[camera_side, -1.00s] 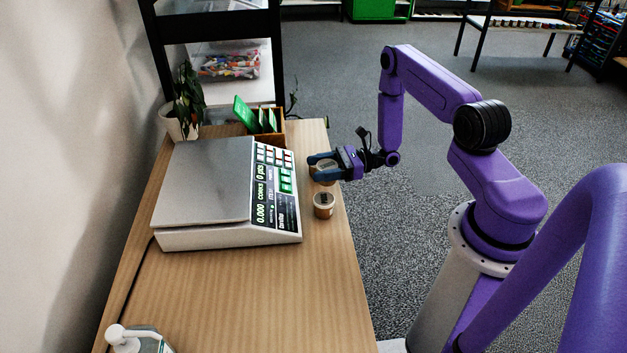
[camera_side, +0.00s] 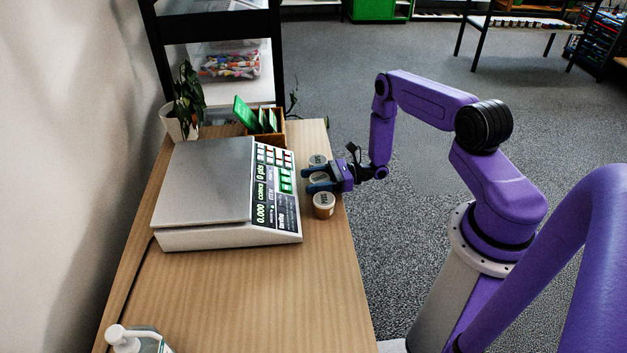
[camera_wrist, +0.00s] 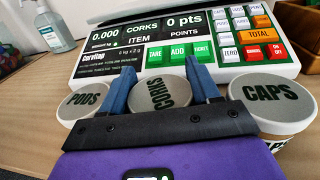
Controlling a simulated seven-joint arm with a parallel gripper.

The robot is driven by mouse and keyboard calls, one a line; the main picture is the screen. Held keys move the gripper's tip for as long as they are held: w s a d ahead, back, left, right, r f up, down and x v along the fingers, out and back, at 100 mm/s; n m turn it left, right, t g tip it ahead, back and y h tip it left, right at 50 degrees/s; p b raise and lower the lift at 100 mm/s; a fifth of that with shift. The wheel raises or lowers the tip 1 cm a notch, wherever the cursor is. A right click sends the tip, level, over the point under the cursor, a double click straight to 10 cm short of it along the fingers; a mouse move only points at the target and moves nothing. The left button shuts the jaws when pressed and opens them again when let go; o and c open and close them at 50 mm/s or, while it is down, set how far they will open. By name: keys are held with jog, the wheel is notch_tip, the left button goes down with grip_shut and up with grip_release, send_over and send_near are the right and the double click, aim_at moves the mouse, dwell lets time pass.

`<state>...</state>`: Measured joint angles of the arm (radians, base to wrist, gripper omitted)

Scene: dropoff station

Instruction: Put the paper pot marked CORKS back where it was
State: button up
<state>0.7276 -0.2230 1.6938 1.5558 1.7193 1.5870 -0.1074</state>
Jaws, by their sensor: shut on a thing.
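The paper pot marked CORKS (camera_wrist: 163,94) has a pale lid with dark letters; it sits between my two blue fingers in the wrist view. My gripper (camera_side: 318,181) is shut on it, in front of the scale, at the table's right side in the side view. The CORKS pot is in line between the pot marked PODS (camera_wrist: 88,98) on the left and the pot marked CAPS (camera_wrist: 270,98) on the right. My fingers hide part of it in the side view. I cannot tell whether its base touches the table.
The scale (camera_side: 205,185) stands close beside the pots; its display reads CORKS and 0.000. A wooden box with green cards (camera_side: 270,138) and a potted plant (camera_side: 183,105) are at the back. A sanitizer bottle (camera_side: 137,340) is in front. The table's front part (camera_side: 260,300) is clear.

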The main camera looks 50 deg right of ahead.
jog(key=shift+f, duration=0.1)
jog(key=o, duration=1.2)
